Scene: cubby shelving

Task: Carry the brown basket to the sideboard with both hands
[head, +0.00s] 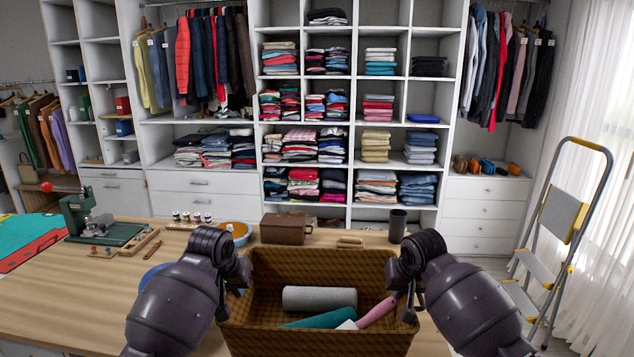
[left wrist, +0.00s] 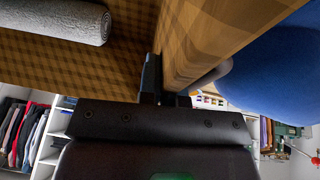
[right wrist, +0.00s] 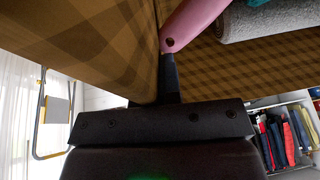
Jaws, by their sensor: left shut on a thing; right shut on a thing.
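The brown checked basket (head: 330,340) is in the lower middle of the head view, in front of or over the near edge of the wooden table. It holds a grey roll (head: 320,298), a teal item (head: 318,320) and a pink-handled tool (head: 376,312). My left gripper (head: 240,283) is shut on the basket's left wall, which also fills the left wrist view (left wrist: 200,40). My right gripper (head: 400,283) is shut on the right wall, seen close in the right wrist view (right wrist: 125,50). Whether the basket's bottom touches the table is hidden. No sideboard is clearly identifiable.
White cubby shelving with clothes (head: 350,115) stands behind. A stepladder (head: 560,225) stands at the right.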

